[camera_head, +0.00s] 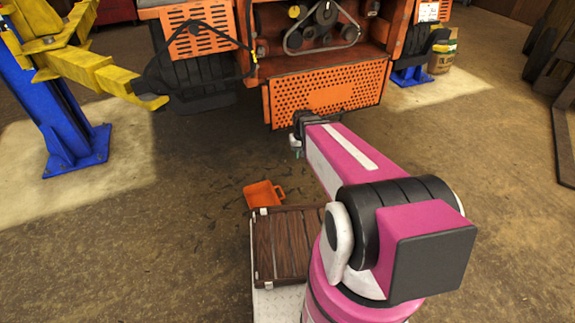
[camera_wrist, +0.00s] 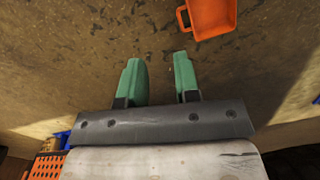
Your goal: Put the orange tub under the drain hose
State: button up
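The orange tub (camera_head: 263,194) sits on the floor just beyond the dark wooden slats. In the wrist view the tub (camera_wrist: 212,16) is cut off by the top edge, with its handle on its left. My gripper (camera_head: 297,147) is in front of the mower's orange grille, mostly hidden by my arm in the head view. In the wrist view my gripper (camera_wrist: 159,60) has its two green fingers apart with nothing between them, and the tub is beyond them to the upper right. A black hose (camera_head: 247,40) hangs on the mower's front; I cannot tell if it is the drain hose.
The orange mower (camera_head: 330,92) is at the back. A blue and yellow lift post (camera_head: 60,110) stands at left. The wooden slatted top (camera_head: 284,245) is near my base. Dark stains mark the floor around the tub. Open floor lies left and right.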

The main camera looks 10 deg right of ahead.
jog(key=s+d+r, duration=0.2)
jog(key=s+r, duration=0.5)
jog(key=r, duration=0.1)
jog(key=shift+s+d+m, duration=0.15)
jog(key=shift+d+m, duration=0.15)
jog(key=shift+m, duration=0.1)
